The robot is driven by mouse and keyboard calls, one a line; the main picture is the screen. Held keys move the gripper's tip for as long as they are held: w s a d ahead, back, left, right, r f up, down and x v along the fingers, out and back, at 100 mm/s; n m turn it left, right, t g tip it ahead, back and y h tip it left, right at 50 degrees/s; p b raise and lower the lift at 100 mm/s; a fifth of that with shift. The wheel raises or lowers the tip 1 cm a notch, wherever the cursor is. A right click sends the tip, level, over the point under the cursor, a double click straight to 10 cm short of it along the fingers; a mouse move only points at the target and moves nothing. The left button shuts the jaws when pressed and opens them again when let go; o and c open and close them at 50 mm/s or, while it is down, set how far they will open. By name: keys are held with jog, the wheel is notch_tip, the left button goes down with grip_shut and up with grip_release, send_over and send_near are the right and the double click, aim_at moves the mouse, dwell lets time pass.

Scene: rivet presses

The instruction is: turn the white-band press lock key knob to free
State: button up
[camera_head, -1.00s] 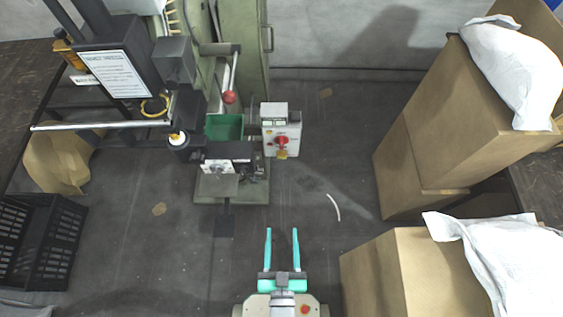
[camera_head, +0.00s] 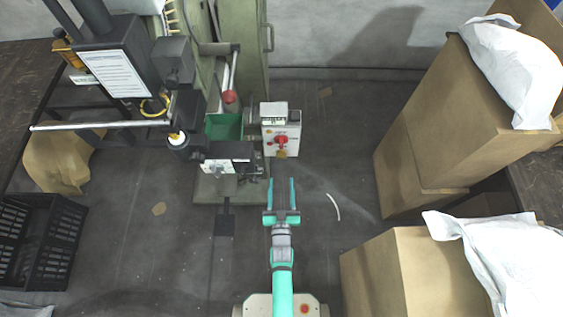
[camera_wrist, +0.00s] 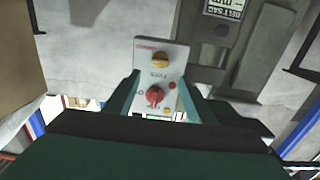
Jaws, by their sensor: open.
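A white control box (camera_head: 268,139) is mounted on the right of a green press (camera_head: 228,50). Its front carries a red knob (camera_head: 281,140) with a yellow knob (camera_head: 282,154) beside it. The wrist view shows the box face (camera_wrist: 143,76) between my fingers, with the yellow knob (camera_wrist: 160,61) above the red knob (camera_wrist: 155,96). My gripper (camera_head: 283,180) has two teal fingers, spread apart and empty, a short way in front of the box and apart from the knobs. I cannot tell from these frames which knob is the lock key, or any white band.
A red-ball lever (camera_head: 229,97) and a green bin (camera_head: 224,127) are left of the box. Cardboard boxes (camera_head: 430,130) with white bags stand at right. A black crate (camera_head: 45,240) is at lower left. The floor around my arm is clear.

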aim_at(281, 158)
jog(key=w, duration=1)
jog(key=c, duration=1)
